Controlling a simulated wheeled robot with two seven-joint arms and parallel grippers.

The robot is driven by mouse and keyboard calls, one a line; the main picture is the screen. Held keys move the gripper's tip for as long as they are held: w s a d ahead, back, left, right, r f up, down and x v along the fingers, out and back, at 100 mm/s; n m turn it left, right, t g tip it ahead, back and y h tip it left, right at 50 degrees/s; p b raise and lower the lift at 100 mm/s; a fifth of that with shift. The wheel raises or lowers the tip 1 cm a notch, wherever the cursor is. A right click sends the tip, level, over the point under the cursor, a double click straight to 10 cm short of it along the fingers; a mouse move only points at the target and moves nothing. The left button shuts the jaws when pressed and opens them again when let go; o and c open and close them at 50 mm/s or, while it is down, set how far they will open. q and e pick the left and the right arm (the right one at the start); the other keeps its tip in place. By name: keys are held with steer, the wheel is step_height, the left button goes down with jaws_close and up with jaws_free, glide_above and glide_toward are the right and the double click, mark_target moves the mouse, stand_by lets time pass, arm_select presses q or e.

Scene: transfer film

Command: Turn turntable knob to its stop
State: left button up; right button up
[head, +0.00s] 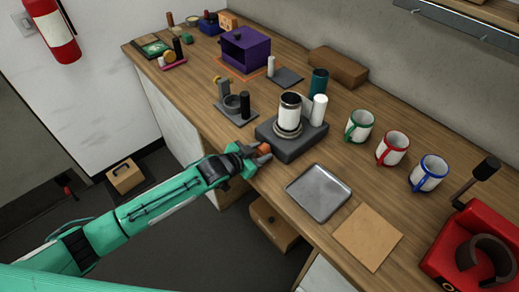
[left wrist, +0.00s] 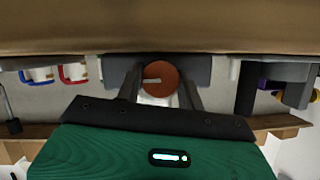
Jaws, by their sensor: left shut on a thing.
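The turntable (head: 290,143) is a dark grey block with a round metal plate, near the front edge of the counter. A white cylinder with dark bands (head: 289,112) stands upright on the plate. The orange knob (head: 264,148) is on the turntable's front side. It also shows in the left wrist view as a round orange-brown face (left wrist: 166,88) with a pale mark pointing left. My left gripper (head: 260,153) is shut on the knob, one finger on either side. My right gripper is not in view.
A metal tray (head: 318,193) and a tan sheet (head: 368,236) lie to the right. Several mugs, including a green-handled one (head: 359,126), stand behind them. A dark stand with small cylinders (head: 233,108) is left of the turntable. A red machine (head: 470,245) stands far right.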

arm_select(q)
steer(key=shift+m+t+y, duration=0.3)
steer(key=shift+m+t, duration=0.1)
steer(key=shift+m, duration=0.2)
steer(key=o, duration=1)
steer(key=shift+s, duration=0.1)
steer(key=shift+s+a, duration=0.15)
steer(key=shift+s, duration=0.05)
steer(key=b+v, duration=0.2)
steer(key=v, duration=1.1)
steer(key=shift+r+b, duration=0.2)
steer(key=shift+b, duration=0.15)
